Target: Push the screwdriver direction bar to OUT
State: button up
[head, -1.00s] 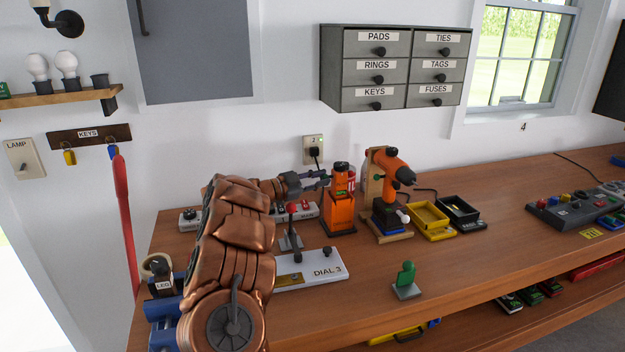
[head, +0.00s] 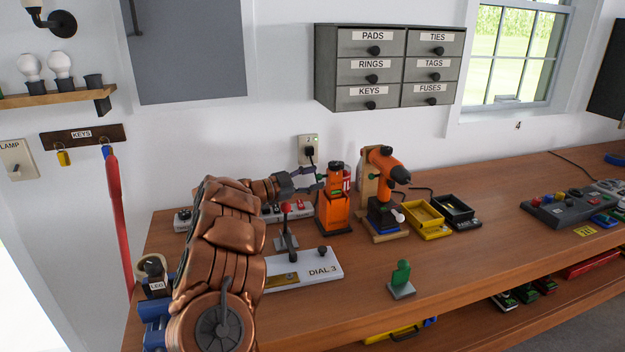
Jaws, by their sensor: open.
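An orange upright tool (head: 332,211) with a black top stands in a dark base on the bench. It looks like the screwdriver, though I cannot be sure. A small green piece (head: 320,178) shows at its upper left side; it may be the direction bar, but its position and any OUT mark are too small to read. My gripper (head: 317,179) is open and empty, just left of the tool's upper part, with its fingertips close to the green piece. I cannot tell whether they touch.
An orange drill (head: 384,172) on a wooden stand is close on the right, then yellow (head: 424,214) and black (head: 456,208) trays.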

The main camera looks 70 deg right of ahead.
jog(key=v, duration=1.1)
jog(key=shift+w+a, duration=0.3)
